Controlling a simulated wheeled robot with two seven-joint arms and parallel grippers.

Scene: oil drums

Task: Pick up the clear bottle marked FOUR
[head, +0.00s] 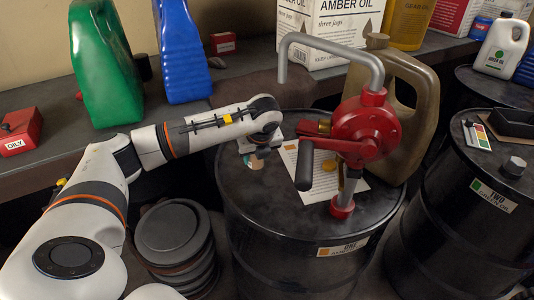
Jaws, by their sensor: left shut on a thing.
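My left gripper (258,150) is over the left part of the black drum marked ONE (275,257), left of the red hand pump. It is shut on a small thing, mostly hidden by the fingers. A pale patch with some yellow and green shows at the fingers, but I cannot tell whether it belongs to the held thing. I cannot make out a clear bottle or the word FOUR anywhere. My right gripper is not in view.
The red pump (368,130) with its grey spout stands on the drum beside a printed sheet (318,172). A brown jug (405,100) stands behind it. Drum TWO (465,215) is at the right. Green (105,70) and blue (180,55) jugs stand on the back shelf.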

